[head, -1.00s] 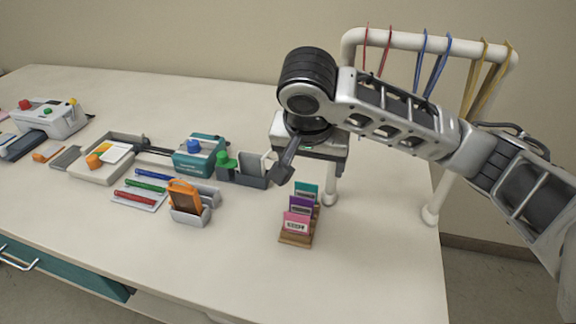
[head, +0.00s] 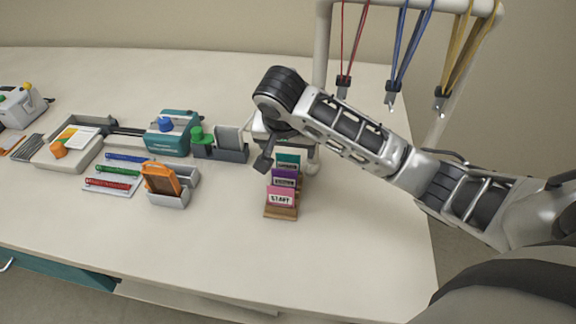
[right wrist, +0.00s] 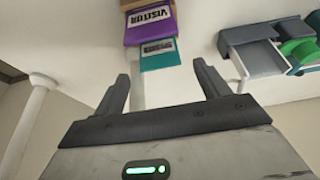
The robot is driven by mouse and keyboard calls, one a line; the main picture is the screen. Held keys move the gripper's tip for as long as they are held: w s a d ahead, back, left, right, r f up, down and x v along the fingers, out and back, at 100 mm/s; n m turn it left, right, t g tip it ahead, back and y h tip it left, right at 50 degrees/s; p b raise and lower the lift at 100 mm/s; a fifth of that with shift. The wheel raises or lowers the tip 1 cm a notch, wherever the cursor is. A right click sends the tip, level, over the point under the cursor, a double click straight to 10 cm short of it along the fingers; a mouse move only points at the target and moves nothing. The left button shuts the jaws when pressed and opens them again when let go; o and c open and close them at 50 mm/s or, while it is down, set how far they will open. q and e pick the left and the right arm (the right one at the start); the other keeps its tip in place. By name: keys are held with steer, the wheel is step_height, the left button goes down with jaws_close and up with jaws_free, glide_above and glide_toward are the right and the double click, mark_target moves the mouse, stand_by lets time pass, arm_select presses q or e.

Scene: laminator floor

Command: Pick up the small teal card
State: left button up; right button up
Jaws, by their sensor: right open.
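The small teal card (head: 287,159) stands at the back of a small wooden rack (head: 281,213), behind a purple card (head: 284,179) and a pink card (head: 281,197) marked START. My right gripper (head: 265,160) is open and empty just beside the teal card; its far finger is hidden in the head view. In the right wrist view the teal card (right wrist: 163,54) lies ahead, roughly centred between the open fingertips (right wrist: 162,68), with the purple card (right wrist: 151,26) beyond it. No contact with the card shows. My left gripper is out of view.
A teal device (head: 172,135), a grey holder with a green knob (head: 232,150) and an orange item in a grey stand (head: 161,182) stand to the left. A white rail (head: 322,45) with hanging lanyards (head: 400,60) is behind. The table front is clear.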

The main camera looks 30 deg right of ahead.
mark_target(288, 157)
steer(key=x, duration=0.5)
steer(key=shift+s+a, duration=0.1)
steer(key=shift+a, duration=0.05)
steer(key=c, duration=1)
steer(key=shift+c, duration=0.2)
steer(key=shift+r, duration=0.1)
